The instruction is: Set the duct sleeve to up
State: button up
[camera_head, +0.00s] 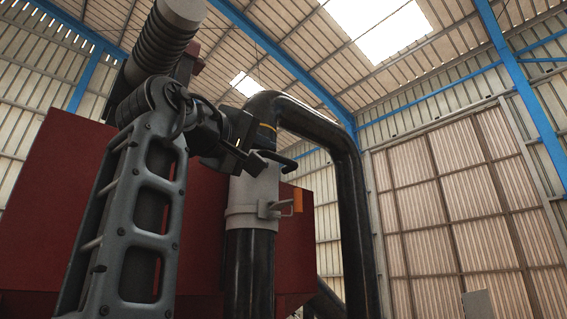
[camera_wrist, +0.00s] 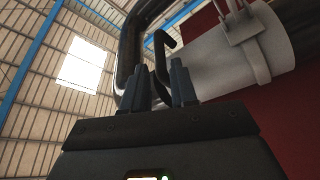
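The duct sleeve (camera_head: 252,193) is a light grey cylinder around the upright dark pipe, below the black elbow. A black bent handle (camera_head: 281,160) juts from its upper part. In the wrist view the sleeve (camera_wrist: 225,65) lies at the right, and the hooked handle (camera_wrist: 160,58) rises between my fingers. My gripper (camera_head: 238,160) is at the upper left of the sleeve. In the wrist view my gripper (camera_wrist: 160,85) has its two fingers apart on either side of the handle, with narrow gaps. Any contact deeper between the fingers is hidden.
A latch with an orange tab (camera_head: 297,202) sticks out right of the sleeve. The black pipe (camera_head: 350,200) bends down at the right. A red machine body (camera_head: 50,200) stands behind.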

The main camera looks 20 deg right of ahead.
aim_at(274, 157)
jog(key=p+x, duration=0.2)
jog(key=x, duration=0.5)
jog(key=shift+w+d, duration=0.2)
jog(key=shift+d, duration=0.05)
grip_shut()
